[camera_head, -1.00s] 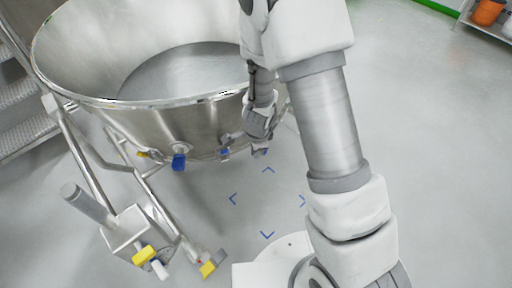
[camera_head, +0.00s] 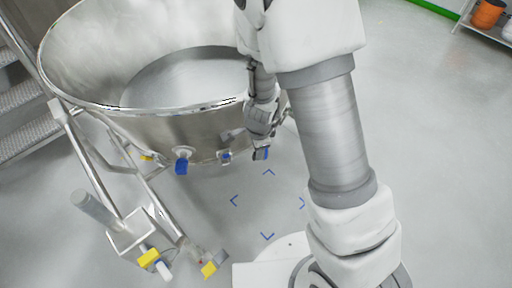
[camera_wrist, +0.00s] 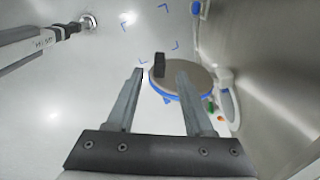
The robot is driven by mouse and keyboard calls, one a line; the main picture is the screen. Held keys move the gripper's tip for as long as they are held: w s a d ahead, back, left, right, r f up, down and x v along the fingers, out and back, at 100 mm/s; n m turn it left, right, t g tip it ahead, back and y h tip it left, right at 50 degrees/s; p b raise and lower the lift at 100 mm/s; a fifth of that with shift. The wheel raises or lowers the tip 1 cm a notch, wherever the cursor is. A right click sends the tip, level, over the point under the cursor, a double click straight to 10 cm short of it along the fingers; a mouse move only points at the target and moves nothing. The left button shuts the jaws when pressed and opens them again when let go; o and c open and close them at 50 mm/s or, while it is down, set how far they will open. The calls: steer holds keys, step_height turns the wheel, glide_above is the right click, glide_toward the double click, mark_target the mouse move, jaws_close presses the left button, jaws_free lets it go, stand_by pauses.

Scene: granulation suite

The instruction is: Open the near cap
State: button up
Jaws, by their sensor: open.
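A round grey-brown cap (camera_wrist: 190,82) with a blue rim and a dark upright tab shows in the wrist view, beside the steel vessel wall. My gripper (camera_wrist: 160,72) is open, its two fingers apart; their tips appear around the left side of the cap near the tab. I cannot tell whether they touch it. My arm hides part of the vessel there.
The large open steel vessel (camera_head: 190,129) stands on a tubular frame with yellow-pedal casters (camera_head: 148,257). Blue fittings (camera_head: 182,163) sit along its lower wall. Metal steps (camera_head: 20,135) stand at left, a shelf with orange containers (camera_head: 487,13) at far right. Floor at right is clear.

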steer(key=p+v, duration=0.5)
steer(key=v, duration=0.6)
steer(key=s+r+n+y, duration=0.35)
steer(key=r+n, duration=0.45)
steer(key=r, duration=0.7)
steer(key=s+d+r+n+t+h, duration=0.2)
steer(key=s+d+r+n+h, duration=0.1)
steer(key=s+d+r+n, duration=0.4)
steer(key=s+d+r, duration=0.2)
steer(key=s+r, duration=0.1)
steer(key=s, duration=0.1)
steer(key=shift+r+n+t+h, duration=0.3)
steer(key=shift+n+t+h, duration=0.05)
steer(key=shift+n+t, duration=0.05)
